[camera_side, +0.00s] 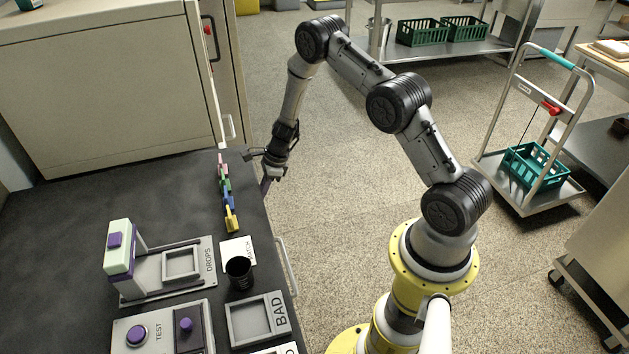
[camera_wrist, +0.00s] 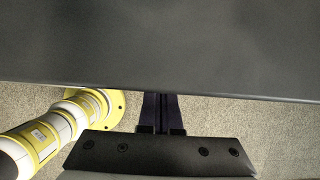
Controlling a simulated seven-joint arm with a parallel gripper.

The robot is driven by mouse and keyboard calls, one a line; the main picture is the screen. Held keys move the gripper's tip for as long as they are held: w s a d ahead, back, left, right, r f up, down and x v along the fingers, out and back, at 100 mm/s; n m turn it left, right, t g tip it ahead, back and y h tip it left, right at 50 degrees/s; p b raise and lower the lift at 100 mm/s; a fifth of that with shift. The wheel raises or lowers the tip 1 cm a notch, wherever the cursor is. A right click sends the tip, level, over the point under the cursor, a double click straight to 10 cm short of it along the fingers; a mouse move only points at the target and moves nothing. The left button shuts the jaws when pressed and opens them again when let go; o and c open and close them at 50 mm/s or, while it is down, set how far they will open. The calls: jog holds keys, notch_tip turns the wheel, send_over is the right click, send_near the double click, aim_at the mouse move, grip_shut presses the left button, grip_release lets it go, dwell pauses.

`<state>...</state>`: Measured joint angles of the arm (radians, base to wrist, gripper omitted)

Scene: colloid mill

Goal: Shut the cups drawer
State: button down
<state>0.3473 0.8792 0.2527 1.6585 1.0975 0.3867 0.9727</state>
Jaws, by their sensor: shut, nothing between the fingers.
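My gripper (camera_side: 266,186) points down just off the front edge of the dark bench (camera_side: 130,190), near its far end. In the wrist view its fingers (camera_wrist: 161,98) are together and empty, with their tips by the edge of the dark bench top (camera_wrist: 160,45). A pale bar handle (camera_side: 287,268) stands out from the bench's front side, nearer the camera than my gripper and apart from it. I cannot tell whether it belongs to the cups drawer. The drawer's front and inside are hidden below the bench top, so how far it is open does not show.
Coloured clips (camera_side: 227,195) stand in a row near the bench edge. A black cup (camera_side: 238,272), a grey DROPS stand (camera_side: 208,257) and a BAD tray (camera_side: 281,312) are nearer the camera. A large beige cabinet (camera_side: 110,85) stands behind.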

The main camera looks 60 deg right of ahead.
jog(key=s+d+r, duration=0.5)
jog(key=r, duration=0.4)
jog(key=w+a+r+n+t, duration=0.1)
jog(key=w+a+r, duration=0.1)
jog(key=r, duration=0.4)
jog(key=w+a+r+n+t, duration=0.1)
jog(key=a+r, duration=0.1)
jog(key=r, duration=0.4)
jog(key=s+a+r+n+t, duration=0.1)
jog(key=s+a+r+n, duration=0.25)
jog(key=r, duration=0.35)
jog(key=s+a+r+n, duration=0.2)
jog(key=a+r+n, duration=0.1)
jog(key=a+r, duration=0.3)
jog(key=s+a+r+n+h, duration=0.1)
jog(key=s+a+r+n, duration=0.1)
jog(key=s+r+n, duration=0.3)
jog(key=s+a+r+n, duration=0.2)
jog(key=s+n, duration=0.1)
jog(key=s, duration=0.5)
jog(key=s+d+f+n+h, duration=0.1)
jog(key=s+f+n, duration=0.1)
jog(key=s+n, duration=0.3)
jog(key=s+d+f+n+h, duration=0.1)
jog(key=s+d+f+n, duration=0.1)
jog(key=s+n, duration=0.3)
jog(key=shift+s+g, duration=0.3)
jog(key=shift+s, duration=0.25)
